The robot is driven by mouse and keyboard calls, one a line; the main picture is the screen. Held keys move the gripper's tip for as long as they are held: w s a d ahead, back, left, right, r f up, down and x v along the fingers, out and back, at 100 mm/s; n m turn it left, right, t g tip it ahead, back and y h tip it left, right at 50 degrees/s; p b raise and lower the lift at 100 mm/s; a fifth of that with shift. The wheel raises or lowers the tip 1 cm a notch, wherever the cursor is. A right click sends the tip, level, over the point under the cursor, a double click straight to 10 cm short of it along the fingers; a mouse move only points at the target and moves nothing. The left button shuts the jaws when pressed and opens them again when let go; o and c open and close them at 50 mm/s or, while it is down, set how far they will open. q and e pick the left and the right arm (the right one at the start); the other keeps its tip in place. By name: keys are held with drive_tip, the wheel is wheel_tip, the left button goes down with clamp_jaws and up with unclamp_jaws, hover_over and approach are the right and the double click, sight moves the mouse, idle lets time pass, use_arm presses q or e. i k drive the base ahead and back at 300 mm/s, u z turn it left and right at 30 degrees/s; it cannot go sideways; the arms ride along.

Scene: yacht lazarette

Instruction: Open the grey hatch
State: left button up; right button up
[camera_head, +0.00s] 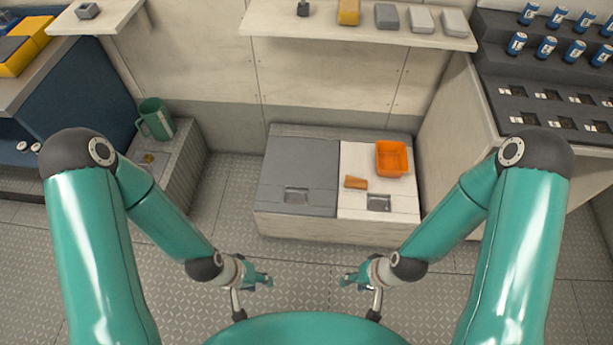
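The grey hatch (301,168) is the left lid on top of a low pale locker (300,228) against the back wall. It lies flat and closed, with a recessed metal latch (296,196) near its front edge. A white hatch (352,163) lies closed beside it on the right. My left gripper (256,290) and my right gripper (358,290) hang over the floor in front of the locker, apart from it. Both look empty, with their fingers spread.
An orange bin (391,158) and a small orange-brown block (356,182) lie on the white hatch. A green jug (155,120) stands on a grey box (185,170) at the left. A shelf (330,28) overhangs behind. The grey hatch's top is clear.

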sight(299, 176)
drive_tip(key=z, duration=0.05)
drive_tip(key=i, duration=1.05)
drive_tip(key=u, duration=0.45)
